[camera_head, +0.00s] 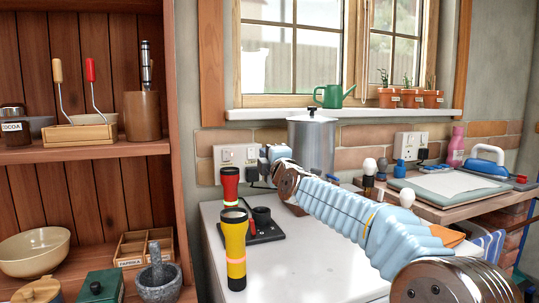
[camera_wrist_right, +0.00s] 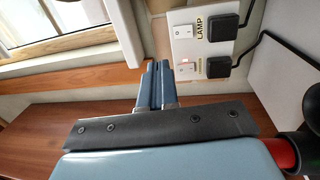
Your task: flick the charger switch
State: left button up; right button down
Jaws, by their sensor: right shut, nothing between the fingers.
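A white double socket plate (camera_head: 232,156) is on the brick wall behind the white worktop; it also shows in the right wrist view (camera_wrist_right: 198,48), turned sideways. It has two rocker switches and two black plugs. The upper switch (camera_wrist_right: 186,34) is beside the LAMP label (camera_wrist_right: 199,28). The lower switch (camera_wrist_right: 187,69) shows a small reddish mark, beside a small label too blurred to read. My right gripper (camera_head: 262,165) is shut and empty in front of the plate. In the wrist view its fingertips (camera_wrist_right: 158,70) are just left of the lower switch; contact cannot be told.
A steel pot (camera_head: 312,146) stands close behind. A wooden shelf unit (camera_head: 174,130) borders the left. Another socket plate (camera_head: 410,145) is farther right.

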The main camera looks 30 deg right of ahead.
aim_at(252, 221)
jog(key=k+j, duration=0.15)
jog(key=k, duration=0.35)
jog(key=k+j, duration=0.2)
jog(key=k, duration=0.3)
jog(key=k+j, duration=0.15)
jog(key=k, duration=0.3)
